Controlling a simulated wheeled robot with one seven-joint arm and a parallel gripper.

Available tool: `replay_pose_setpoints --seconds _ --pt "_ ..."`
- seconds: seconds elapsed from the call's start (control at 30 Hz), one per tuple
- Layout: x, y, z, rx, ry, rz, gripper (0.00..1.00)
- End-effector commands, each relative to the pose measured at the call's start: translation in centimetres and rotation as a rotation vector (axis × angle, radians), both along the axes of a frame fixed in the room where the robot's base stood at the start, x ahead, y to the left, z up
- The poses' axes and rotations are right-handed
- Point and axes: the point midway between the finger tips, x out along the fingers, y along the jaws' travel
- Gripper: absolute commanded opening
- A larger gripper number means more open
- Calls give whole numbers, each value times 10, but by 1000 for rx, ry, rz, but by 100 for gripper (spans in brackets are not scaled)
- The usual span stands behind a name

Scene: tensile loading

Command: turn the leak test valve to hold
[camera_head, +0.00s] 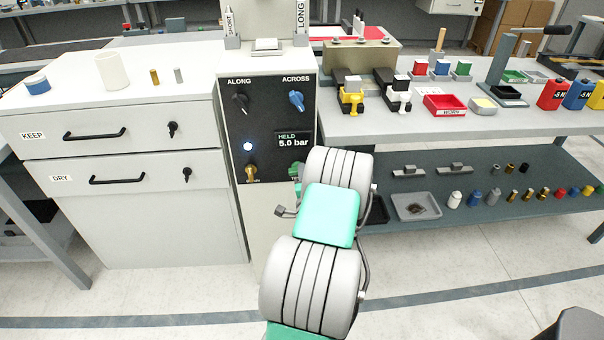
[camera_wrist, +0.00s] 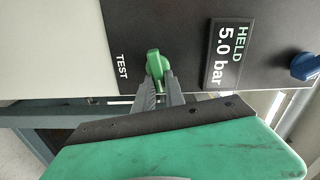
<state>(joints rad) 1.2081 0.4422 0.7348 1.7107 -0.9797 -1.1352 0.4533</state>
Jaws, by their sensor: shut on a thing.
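The leak test valve is a green knob (camera_wrist: 155,63) on the dark panel, near the word TEST in the wrist view. In the head view the green knob (camera_head: 294,171) shows low on the panel, partly hidden by my arm. My gripper (camera_wrist: 158,82) is shut on the green knob, with one grey finger on each side of it. The panel display (camera_wrist: 226,55) reads HELD 5.0 bar; the same display shows in the head view (camera_head: 294,140).
A brass knob (camera_head: 251,174), a lit white-blue lamp (camera_head: 248,147), a black ALONG knob (camera_head: 240,101) and a blue ACROSS knob (camera_head: 296,98) are on the same panel. A drawer cabinet (camera_head: 215,200) stands left. A bench (camera_head: 400,122) with trays and parts stands right.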

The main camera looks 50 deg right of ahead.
Motion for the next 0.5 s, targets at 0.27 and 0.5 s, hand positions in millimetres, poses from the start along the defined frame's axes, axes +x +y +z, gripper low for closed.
replay_pose_setpoints --seconds 0.27,0.5 --pt "-1 -1 -2 94 -106 -3 0" --pt "-1 -1 -3 127 -145 -3 0"
